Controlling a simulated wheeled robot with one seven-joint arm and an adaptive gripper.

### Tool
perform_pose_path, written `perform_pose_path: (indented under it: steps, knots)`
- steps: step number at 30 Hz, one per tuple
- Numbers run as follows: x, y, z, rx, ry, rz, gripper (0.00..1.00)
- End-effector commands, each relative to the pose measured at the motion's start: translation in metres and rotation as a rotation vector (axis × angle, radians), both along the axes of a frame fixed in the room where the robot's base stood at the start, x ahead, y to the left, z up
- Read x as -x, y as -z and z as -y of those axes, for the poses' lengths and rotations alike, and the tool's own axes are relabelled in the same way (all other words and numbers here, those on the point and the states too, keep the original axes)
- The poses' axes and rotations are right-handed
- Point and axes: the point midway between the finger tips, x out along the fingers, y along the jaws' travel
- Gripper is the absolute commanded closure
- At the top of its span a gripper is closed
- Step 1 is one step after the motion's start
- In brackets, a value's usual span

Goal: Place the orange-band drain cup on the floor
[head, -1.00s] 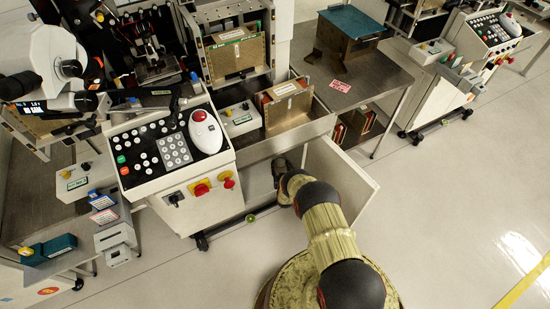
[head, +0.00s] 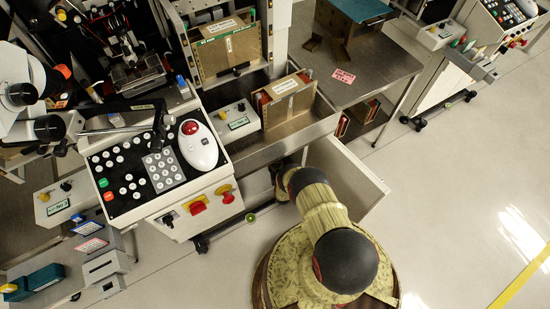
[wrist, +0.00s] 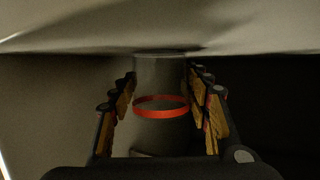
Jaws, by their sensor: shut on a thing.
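The drain cup (wrist: 160,126), a grey translucent cylinder with an orange-red band around its middle, stands upright in the wrist view. My gripper (wrist: 161,78) has a finger on each side and is shut on it. The cup's top edge is close under a pale surface, and its lower end is partly hidden by the gripper body. In the head view the cup cannot be made out; my arm reaches in low beside the white machine cabinet (head: 190,222), and the gripper is hidden there. The floor (head: 450,200) is pale and shows right of the arm.
An open white door panel (head: 347,175) stands right of my arm. Above is a metal tray (head: 300,135) holding a boxed magazine (head: 288,100). A steel table (head: 375,65) stands at the back right. Open floor lies to the right, with a yellow line (head: 520,278).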

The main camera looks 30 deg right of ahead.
Motion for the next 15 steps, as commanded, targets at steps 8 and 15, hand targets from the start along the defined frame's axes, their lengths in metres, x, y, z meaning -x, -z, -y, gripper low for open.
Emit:
perform_pose_path:
  steps: [8,15]
  knots:
    - [-0.0004,0.0005,0.0,0.0,0.0,0.0,0.77]
    - [-0.0006,0.0018,0.0,0.0,0.0,0.0,0.42]
